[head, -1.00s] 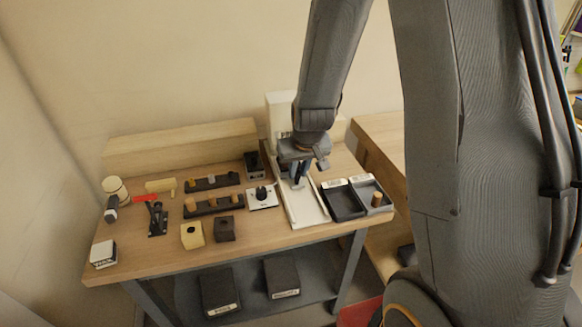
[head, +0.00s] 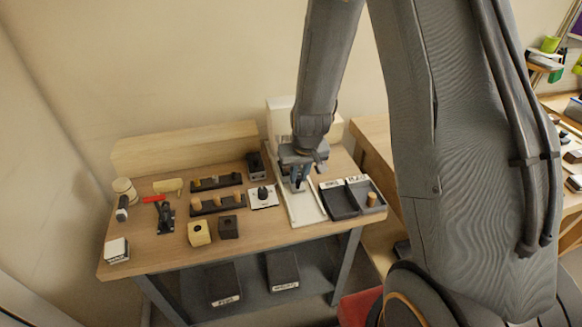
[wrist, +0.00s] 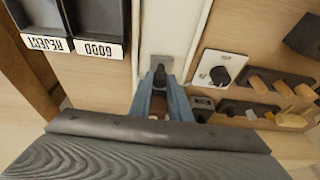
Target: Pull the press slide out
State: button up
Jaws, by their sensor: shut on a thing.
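The press is a tall white body (head: 279,117) at the back of the bench, with a long white rail bed (head: 308,214) running toward the front edge. My gripper (head: 298,186) is over this bed, pointing down. In the wrist view, the two blue-grey fingers of my gripper (wrist: 160,98) are closed around a dark knob (wrist: 160,74). The knob stands on a small light-grey slide plate (wrist: 166,63) in the white bed. The lower part of the knob and much of the slide are hidden by the fingers and wrist.
Two dark trays marked GOOD (wrist: 99,15) and REJECT (wrist: 42,16) stand right beside the bed in the head view. A white plate with a black knob (head: 263,197) is on its left, near peg racks (head: 216,204). The bed's front end is clear.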

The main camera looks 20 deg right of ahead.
jog(key=shift+s+g+p, duration=0.3)
jog(key=shift+s+p, duration=0.2)
jog(key=shift+p, duration=1.85)
jog(key=shift+s+p, duration=0.45)
jog(key=shift+p, duration=1.2)
jog(key=shift+f+g, duration=0.1)
jog(key=shift+g, duration=0.2)
jog(key=shift+s+g, duration=1.1)
jog(key=shift+s, duration=0.65)
jog(key=shift+s, duration=1.75)
